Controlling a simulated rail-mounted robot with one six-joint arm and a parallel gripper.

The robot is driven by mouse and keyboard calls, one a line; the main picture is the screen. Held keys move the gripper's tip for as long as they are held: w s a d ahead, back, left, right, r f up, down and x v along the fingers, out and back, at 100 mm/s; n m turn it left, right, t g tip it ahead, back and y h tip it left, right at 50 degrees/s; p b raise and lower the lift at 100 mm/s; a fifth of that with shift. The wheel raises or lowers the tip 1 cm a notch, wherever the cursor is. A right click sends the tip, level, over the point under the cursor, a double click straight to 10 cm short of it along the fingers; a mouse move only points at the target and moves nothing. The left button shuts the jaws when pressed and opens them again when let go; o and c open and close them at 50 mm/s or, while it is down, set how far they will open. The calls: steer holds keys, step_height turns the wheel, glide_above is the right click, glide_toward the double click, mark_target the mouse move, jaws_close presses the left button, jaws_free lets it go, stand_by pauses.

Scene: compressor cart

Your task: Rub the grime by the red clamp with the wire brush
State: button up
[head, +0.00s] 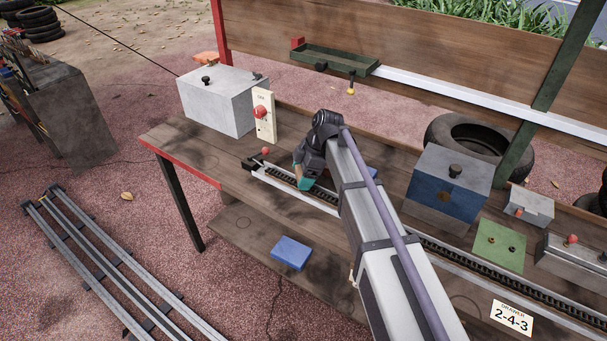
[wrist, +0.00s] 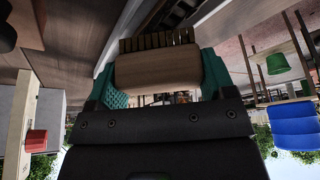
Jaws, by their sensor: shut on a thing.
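My gripper (head: 306,183) is over the workbench beside the dark rail, left of centre in the head view. In the wrist view its teal fingers (wrist: 160,80) are shut on the wooden block of the wire brush (wrist: 158,69). The bristles show beyond the block, near a wooden surface; contact cannot be told. In the head view the brush is mostly hidden by my arm. A small red part (head: 297,42) sits at the green tray's corner; I cannot tell whether it is the red clamp. I cannot make out the grime for certain.
A grey box (head: 218,102) and a cream board with a red knob (head: 263,113) stand left of my gripper. A blue-fronted box (head: 447,190) and a green plate (head: 499,246) are to the right. A blue block (head: 291,252) lies on the lower shelf.

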steer(key=shift+r+p, duration=2.3)
steer(key=shift+r, duration=0.45)
step_height(320, 180, up, 3)
steer(key=p, duration=0.3)
steer(key=shift+r, duration=0.1)
